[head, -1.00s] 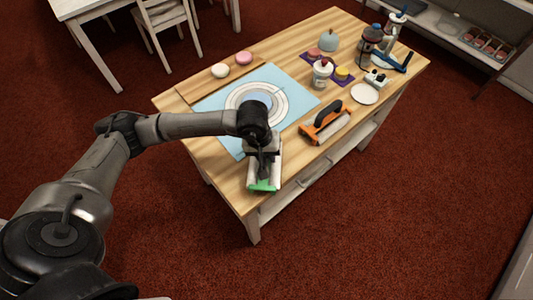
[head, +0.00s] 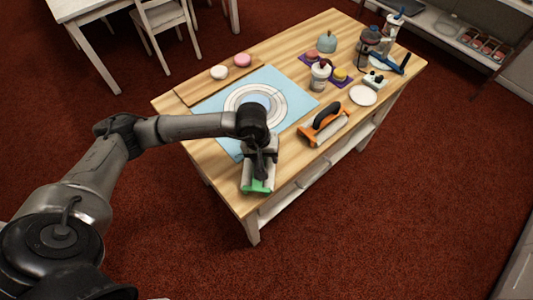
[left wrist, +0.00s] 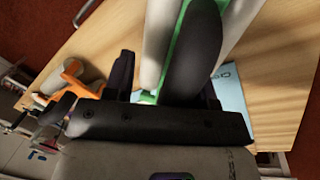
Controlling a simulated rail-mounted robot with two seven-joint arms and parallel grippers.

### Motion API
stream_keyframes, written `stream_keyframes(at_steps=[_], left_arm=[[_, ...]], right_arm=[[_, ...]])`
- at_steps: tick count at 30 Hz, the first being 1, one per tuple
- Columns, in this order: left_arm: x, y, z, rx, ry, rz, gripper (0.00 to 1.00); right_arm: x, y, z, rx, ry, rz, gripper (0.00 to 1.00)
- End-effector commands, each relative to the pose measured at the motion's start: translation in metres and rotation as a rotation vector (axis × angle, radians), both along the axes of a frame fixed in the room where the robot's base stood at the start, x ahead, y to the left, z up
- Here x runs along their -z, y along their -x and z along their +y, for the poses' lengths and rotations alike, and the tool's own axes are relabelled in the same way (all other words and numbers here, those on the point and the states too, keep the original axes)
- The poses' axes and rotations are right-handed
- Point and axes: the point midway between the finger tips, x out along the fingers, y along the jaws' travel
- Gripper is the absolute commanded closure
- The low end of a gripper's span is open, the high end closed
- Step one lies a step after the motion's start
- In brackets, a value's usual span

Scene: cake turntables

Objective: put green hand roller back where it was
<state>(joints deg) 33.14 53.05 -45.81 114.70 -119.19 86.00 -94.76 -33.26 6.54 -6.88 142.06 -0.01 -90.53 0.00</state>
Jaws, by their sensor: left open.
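The green hand roller (head: 257,187) is at the near left corner of the wooden table, partly hidden under my left gripper (head: 261,170). Its green frame and pale roller show around the gripper. In the left wrist view, the green hand roller (left wrist: 152,45) is close up, with its dark handle between my two fingers (left wrist: 165,85). The left gripper is open around the handle; I cannot tell whether a finger touches it. My right gripper is in neither view.
An orange hand roller (head: 325,124) lies to the right on the table. A blue mat (head: 215,113) with a round turntable (head: 256,104) is behind the gripper. A white plate (head: 363,96), a white bottle (head: 319,77) and other items stand at the far right.

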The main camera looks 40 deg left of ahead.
Motion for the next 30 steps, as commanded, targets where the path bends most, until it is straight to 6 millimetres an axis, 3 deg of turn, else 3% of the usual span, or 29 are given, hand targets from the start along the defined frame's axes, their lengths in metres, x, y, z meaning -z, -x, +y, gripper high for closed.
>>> stream_keyframes(at_steps=[1, 15, 21, 30], left_arm=[[-0.012, 0.000, 0.000, 0.000, 0.002, -0.001, 0.49], [-0.099, 0.010, 0.013, 0.001, 0.004, -0.009, 0.49], [-0.118, 0.012, 0.016, 0.001, 0.004, -0.009, 0.49], [-0.126, 0.014, 0.017, 0.003, 0.005, -0.008, 0.49]], right_arm=[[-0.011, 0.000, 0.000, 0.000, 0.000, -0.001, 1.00], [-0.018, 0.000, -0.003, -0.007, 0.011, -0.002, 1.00], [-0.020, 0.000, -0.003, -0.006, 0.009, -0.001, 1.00], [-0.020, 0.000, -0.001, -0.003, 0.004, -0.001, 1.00]])
